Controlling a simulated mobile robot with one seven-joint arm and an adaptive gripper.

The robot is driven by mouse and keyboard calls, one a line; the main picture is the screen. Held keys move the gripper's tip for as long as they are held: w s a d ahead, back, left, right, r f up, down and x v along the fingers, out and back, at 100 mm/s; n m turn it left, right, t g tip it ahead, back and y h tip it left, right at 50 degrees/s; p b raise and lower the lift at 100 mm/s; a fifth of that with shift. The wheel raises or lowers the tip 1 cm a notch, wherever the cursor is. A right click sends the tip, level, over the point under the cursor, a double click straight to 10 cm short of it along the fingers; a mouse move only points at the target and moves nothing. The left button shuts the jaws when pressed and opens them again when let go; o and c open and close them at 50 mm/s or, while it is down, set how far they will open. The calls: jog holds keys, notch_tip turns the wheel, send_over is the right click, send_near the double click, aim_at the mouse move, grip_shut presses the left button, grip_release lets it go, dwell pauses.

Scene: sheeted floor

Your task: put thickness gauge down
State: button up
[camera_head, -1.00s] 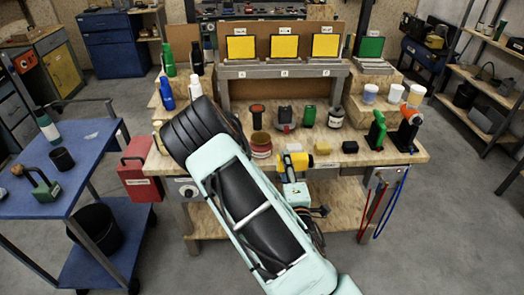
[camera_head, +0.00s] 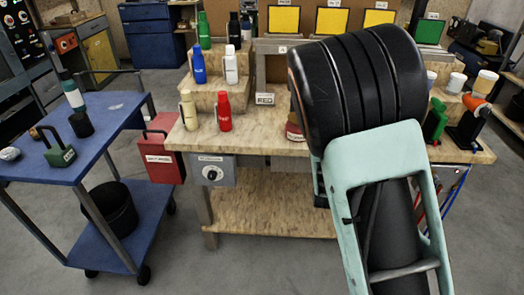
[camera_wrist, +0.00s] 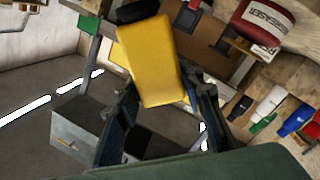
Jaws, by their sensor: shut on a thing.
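The thickness gauge (camera_wrist: 152,62) shows in the wrist view as a yellow block with a dark end at the top. My gripper (camera_wrist: 167,100) is shut on it, with one dark finger on each side. The gauge is tilted and appears to be off any surface. In the head view my own arm hides both the gripper and the gauge.
The wooden workbench (camera_head: 275,147) carries a red bottle (camera_head: 224,112) and a cream bottle (camera_head: 188,110) at its left. Several bottles stand on the stepped riser behind. Bare bench top lies right of the red bottle. A blue cart (camera_head: 100,150) stands left.

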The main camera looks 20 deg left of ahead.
jog(key=a+r+m+y+b, duration=0.2)
jog(key=a+r+m+b, duration=0.1)
jog(key=a+b, duration=0.3)
jog(key=a+r+m+y+b, duration=0.2)
jog(key=a+b, duration=0.3)
jog(key=a, duration=0.3)
jog(key=shift+s+r+m+g+b, duration=0.25)
jog(key=shift+r+m+g+b, duration=0.05)
jog(key=shift+r+m+b, duration=0.1)
jog(key=shift+a+f, duration=0.1)
